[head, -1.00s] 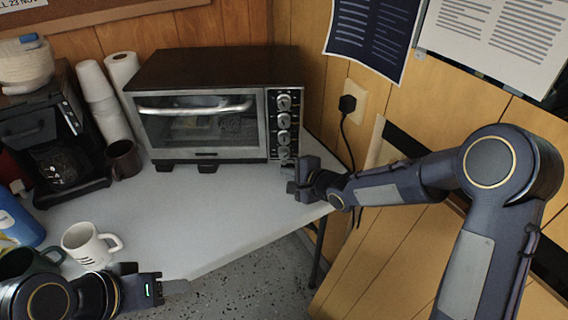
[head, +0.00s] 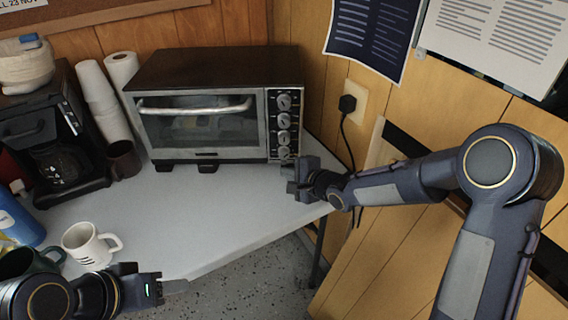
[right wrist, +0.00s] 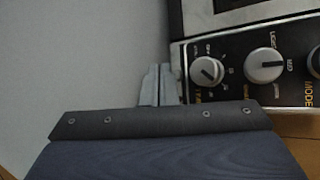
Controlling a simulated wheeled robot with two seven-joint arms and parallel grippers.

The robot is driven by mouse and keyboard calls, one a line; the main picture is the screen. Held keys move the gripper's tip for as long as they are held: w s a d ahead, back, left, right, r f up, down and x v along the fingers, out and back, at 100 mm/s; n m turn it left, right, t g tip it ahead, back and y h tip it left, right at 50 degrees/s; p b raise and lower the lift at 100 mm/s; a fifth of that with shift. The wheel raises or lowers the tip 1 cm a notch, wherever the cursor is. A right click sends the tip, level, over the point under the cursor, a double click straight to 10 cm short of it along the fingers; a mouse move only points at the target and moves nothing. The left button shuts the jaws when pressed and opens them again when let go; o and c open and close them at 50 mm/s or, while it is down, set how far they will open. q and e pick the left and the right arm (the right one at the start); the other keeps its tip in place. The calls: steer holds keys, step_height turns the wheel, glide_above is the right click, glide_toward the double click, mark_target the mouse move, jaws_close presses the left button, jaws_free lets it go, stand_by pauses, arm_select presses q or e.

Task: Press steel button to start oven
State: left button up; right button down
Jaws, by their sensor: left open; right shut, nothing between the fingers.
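The toaster oven (head: 205,112) stands on the table, glass door shut, with a dark control strip of knobs on its right side. At the strip's foot, below the lowest knob, a small pale spot (head: 284,153) looks like the steel button; it is too small to be sure. My right gripper (head: 291,178) is shut and empty, just in front of the strip's lower end. In the right wrist view its fingertips (right wrist: 161,78) lie beside the strip's end and cover part of it; whether they touch is unclear. My left gripper (head: 174,287) is open and empty near the table's front edge.
A white mug (head: 88,243) is close to my left gripper. A wall socket with plug (head: 347,103) is to the right. The middle of the table is clear.

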steer(key=shift+w, duration=0.1)
steer(key=shift+w+r+p, duration=0.1)
steer(key=shift+w+p, duration=0.1)
steer(key=shift+p, duration=0.1)
steer(key=shift+w, duration=0.15)
steer(key=shift+w+p, duration=0.35)
steer(key=shift+w, duration=0.05)
stand_by(0.5)
steer(key=shift+s, duration=0.2)
steer(key=shift+s+b, duration=0.4)
steer(key=shift+s, duration=0.2)
